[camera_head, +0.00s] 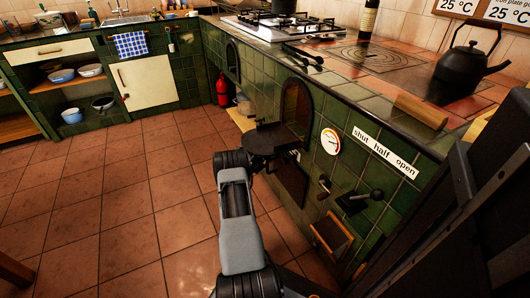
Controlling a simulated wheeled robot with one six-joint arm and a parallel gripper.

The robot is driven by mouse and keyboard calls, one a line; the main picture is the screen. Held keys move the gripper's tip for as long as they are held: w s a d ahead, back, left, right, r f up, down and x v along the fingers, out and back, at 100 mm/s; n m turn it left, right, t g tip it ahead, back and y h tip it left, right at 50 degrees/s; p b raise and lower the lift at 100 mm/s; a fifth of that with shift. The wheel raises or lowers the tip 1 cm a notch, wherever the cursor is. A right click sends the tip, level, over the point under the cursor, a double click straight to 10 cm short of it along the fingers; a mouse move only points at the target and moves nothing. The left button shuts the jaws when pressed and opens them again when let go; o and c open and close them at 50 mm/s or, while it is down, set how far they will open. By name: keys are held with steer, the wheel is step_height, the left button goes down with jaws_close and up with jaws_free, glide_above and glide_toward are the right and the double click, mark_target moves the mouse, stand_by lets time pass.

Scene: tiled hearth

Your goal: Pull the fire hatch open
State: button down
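An arched dark hatch (297,108), which looks like the fire hatch, is set in the green tiled front of the hearth. Its lower part is hidden behind my gripper, and I cannot tell whether it is ajar. My gripper (284,149) is at the end of my grey arm, in front of the hatch's lower part. Its fingers are dark against the dark hearth, so I cannot tell whether they are open or touch a handle.
Right of the hatch are a round gauge (330,141), a "shut half open" label (384,151), a dark lever (359,198) and a small wood-framed flap (332,236). A kettle (466,64) stands on the hearth top. A red extinguisher (222,87) stands farther back.

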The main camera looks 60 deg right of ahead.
steer(key=shift+s, duration=0.1)
steer(key=c, duration=1.3)
jaws_free()
steer(key=shift+o, duration=1)
steer(key=shift+a, duration=0.1)
